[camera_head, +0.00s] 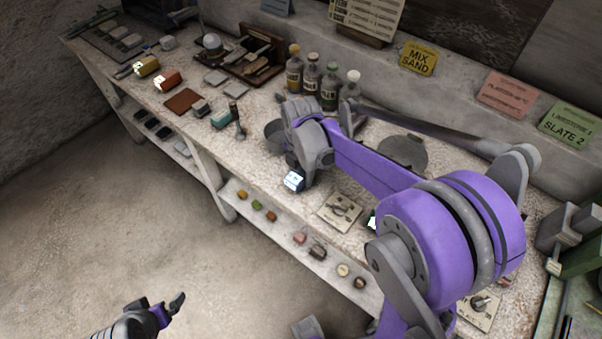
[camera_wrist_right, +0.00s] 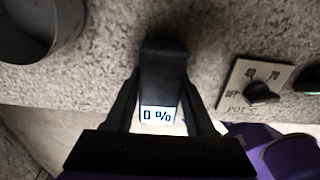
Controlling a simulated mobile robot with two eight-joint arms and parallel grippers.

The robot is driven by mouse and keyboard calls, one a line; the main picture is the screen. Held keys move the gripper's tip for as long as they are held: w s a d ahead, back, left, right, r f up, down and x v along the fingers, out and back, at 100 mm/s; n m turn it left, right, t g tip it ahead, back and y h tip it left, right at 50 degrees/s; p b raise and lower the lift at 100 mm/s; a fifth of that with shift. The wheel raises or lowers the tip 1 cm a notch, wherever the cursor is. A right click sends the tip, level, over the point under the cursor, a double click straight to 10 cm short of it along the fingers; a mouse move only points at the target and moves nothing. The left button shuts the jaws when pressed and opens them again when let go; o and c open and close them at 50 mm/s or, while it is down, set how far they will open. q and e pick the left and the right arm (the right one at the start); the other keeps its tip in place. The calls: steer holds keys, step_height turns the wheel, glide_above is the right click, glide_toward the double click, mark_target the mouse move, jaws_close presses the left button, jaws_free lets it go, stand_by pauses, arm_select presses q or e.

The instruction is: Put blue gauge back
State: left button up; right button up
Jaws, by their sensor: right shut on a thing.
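The blue gauge (camera_head: 293,181) is a small block with a lit display at the bench's front edge. In the right wrist view the gauge (camera_wrist_right: 160,65) looks dark, and its display reads "0 %". My right gripper (camera_wrist_right: 160,85) is shut on it, one finger on each side. In the head view my right arm hides most of that gripper. I cannot tell whether the gauge touches the bench (camera_head: 255,160). My left gripper (camera_head: 160,306) is open and empty, low over the floor side at the bottom left.
A grey bowl (camera_wrist_right: 38,25) stands close left of the gauge. A card with a knob (camera_wrist_right: 256,86) lies to its right. Yellow (camera_head: 146,66) and orange (camera_head: 167,80) blocks, a brown pad (camera_head: 183,101) and a teal block (camera_head: 221,119) are further left. Bottles (camera_head: 311,78) stand behind.

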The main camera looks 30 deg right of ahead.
mark_target(301, 171)
steer(key=shift+f, duration=0.1)
steer(key=o, duration=1.2)
steer(key=shift+r, duration=0.2)
step_height(301, 171, up, 12)
steer(key=p, duration=0.1)
steer(key=s+a+f+m+t, duration=0.2)
steer(key=s+a+f+m, duration=0.1)
steer(key=s+m, duration=0.5)
steer(key=s+a+f+m+t, duration=0.3)
steer(key=s+f+m, duration=0.2)
steer(key=m, duration=0.9)
steer(key=shift+s+a+f, duration=0.15)
steer(key=shift+s+a, duration=0.25)
steer(key=shift+s, duration=1.05)
